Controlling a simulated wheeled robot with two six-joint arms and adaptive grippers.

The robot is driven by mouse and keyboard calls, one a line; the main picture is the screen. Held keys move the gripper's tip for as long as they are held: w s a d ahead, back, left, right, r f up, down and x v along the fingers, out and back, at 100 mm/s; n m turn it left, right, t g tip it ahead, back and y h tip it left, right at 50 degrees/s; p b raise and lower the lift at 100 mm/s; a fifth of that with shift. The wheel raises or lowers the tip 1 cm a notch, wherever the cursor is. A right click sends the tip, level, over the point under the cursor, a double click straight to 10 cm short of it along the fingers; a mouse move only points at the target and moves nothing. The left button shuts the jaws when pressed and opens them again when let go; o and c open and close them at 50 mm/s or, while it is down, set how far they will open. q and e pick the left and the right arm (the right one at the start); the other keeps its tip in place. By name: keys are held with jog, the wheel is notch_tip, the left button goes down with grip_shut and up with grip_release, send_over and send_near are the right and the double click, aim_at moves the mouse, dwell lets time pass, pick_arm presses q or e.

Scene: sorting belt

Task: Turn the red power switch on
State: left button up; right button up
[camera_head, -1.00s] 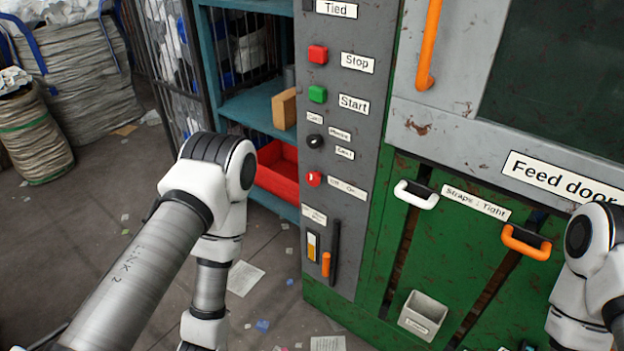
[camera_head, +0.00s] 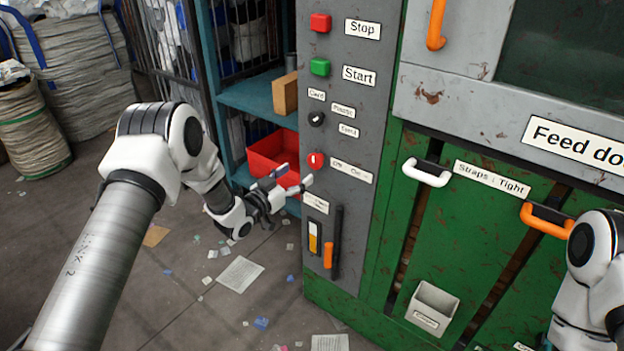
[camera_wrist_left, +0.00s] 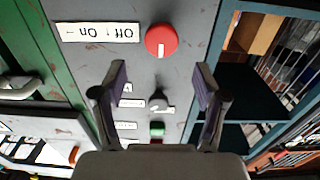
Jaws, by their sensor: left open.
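The red power switch (camera_head: 316,160) is a round red knob with a white mark, on the grey control panel beside an Off/On label (camera_head: 351,171). In the left wrist view the red knob (camera_wrist_left: 161,40) appears upside down, its white mark pointing straight down in that picture, towards the label's "Off" side or between; I cannot tell exactly. My left gripper (camera_head: 291,183) is open and empty, just left of and below the knob in the head view. Its two fingers (camera_wrist_left: 156,82) frame the panel below the knob, apart from it. My right gripper is out of view; only its arm shows.
The panel also carries a red Stop button (camera_head: 320,23), a green Start button (camera_head: 320,67), a black selector (camera_head: 316,118) and an orange-handled lever (camera_head: 329,255). A teal shelf (camera_head: 252,92) with a red bin (camera_head: 270,150) stands left. Green doors with handles stand right.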

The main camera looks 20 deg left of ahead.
aim_at(313, 161)
pick_arm(q)
jog(key=x, duration=0.7)
jog(key=shift+w, duration=0.3)
jog(key=shift+c, duration=0.3)
jog(key=c, duration=1.1)
